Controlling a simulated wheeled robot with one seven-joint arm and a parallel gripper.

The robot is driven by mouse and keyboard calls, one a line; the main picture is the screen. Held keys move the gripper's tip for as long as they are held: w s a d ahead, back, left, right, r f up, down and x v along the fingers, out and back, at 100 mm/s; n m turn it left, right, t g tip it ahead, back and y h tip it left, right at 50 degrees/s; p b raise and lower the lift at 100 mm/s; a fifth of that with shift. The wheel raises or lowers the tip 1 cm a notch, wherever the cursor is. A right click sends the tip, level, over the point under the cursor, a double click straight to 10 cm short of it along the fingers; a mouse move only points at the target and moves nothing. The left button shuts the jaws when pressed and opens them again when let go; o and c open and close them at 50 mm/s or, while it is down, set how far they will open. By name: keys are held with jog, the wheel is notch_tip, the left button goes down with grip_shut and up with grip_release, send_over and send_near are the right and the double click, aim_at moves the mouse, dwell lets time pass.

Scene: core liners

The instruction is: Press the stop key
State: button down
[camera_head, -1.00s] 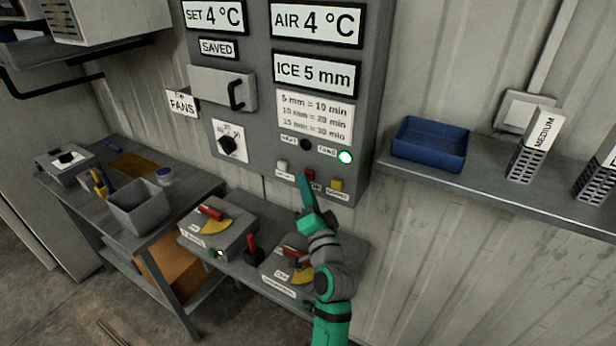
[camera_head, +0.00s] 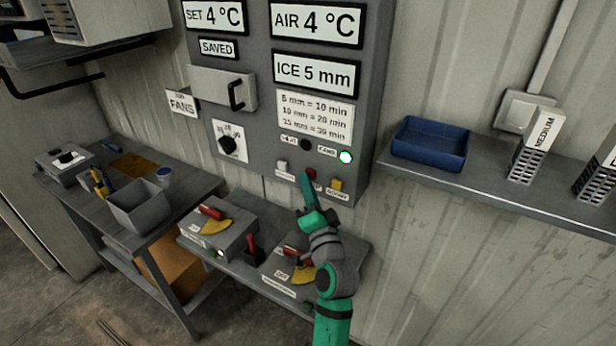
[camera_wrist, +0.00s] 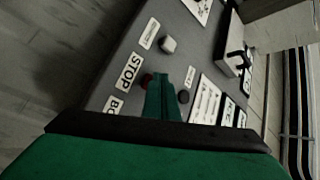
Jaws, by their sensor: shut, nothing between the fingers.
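The stop key is a red button (camera_head: 311,174) low on the grey control panel (camera_head: 262,120), between a white key and a yellow key. It also shows in the wrist view as a dark red button (camera_wrist: 147,81) beside the STOP label (camera_wrist: 130,70), partly covered by my gripper. My gripper (camera_head: 305,176) is shut and empty, its teal fingertips at the red key. In the wrist view the shut fingers (camera_wrist: 163,85) point at the panel just beside the key. I cannot tell whether the tips touch it.
A white key (camera_head: 281,167) and a yellow key (camera_head: 336,184) flank the red one. A green lamp (camera_head: 346,157) is lit above. Switch boxes (camera_head: 216,232) with red levers stand on a low shelf below. A blue tray (camera_head: 430,143) sits on the right shelf.

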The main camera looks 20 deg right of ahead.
jog(key=shift+s+a, duration=0.6)
jog(key=shift+a, duration=0.15)
jog(key=s+a, duration=0.1)
jog(key=a, duration=0.1)
jog(key=s+a, duration=0.2)
dwell(0.5)
dwell(0.6)
